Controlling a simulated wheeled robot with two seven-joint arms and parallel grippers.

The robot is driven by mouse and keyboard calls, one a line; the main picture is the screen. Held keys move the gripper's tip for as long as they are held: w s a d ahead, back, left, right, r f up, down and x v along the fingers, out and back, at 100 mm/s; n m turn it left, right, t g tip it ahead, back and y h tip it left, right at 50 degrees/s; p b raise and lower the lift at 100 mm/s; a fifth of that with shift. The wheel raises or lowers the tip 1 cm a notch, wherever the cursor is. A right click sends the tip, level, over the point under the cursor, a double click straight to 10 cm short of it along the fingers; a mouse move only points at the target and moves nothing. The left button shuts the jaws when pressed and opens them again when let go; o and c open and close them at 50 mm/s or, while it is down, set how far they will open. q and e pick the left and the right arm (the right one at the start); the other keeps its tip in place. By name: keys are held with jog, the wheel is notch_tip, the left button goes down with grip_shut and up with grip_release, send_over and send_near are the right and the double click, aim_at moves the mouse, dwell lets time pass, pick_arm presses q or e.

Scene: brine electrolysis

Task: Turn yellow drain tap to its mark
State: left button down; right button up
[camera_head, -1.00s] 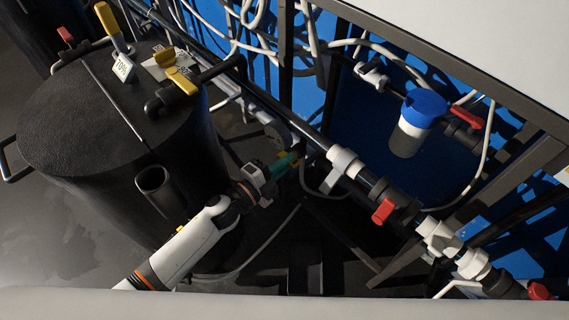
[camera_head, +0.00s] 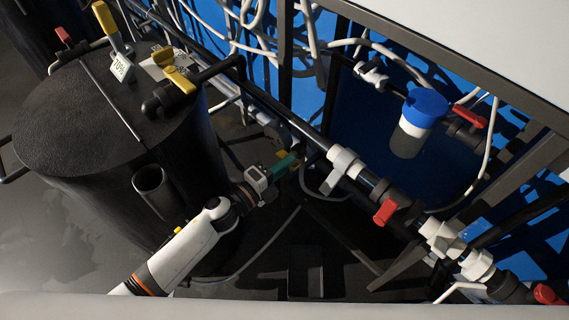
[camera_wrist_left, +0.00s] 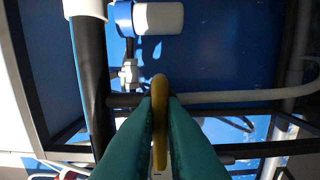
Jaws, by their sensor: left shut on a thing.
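In the left wrist view the yellow tap handle (camera_wrist_left: 160,88) stands upright between the two teal fingers of my left gripper (camera_wrist_left: 161,120), which are shut on it. The fingers hide part of the handle's sides. In the head view my left gripper (camera_head: 286,164) reaches past the black tank, close to the dark pipe, with a small bit of yellow (camera_head: 281,154) showing at its fingertips. The tap's body and its mark cannot be made out. My right gripper is not in view.
The black tank (camera_head: 75,120) stands left, with yellow levers (camera_head: 104,20) on top. A dark pipe with white fittings and a red-handled valve (camera_head: 385,211) runs right. A blue-capped filter (camera_head: 425,102), loose white hoses and frame bars crowd the back.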

pick_arm(q)
jog(key=shift+f, duration=0.1)
jog(key=c, duration=1.5)
grip_release()
jog(key=shift+s+a, duration=0.1)
jog(key=b+v, duration=0.1)
jog(key=v, duration=1)
jog(key=shift+s+a+b, duration=0.25)
jog(key=shift+a+b, duration=0.05)
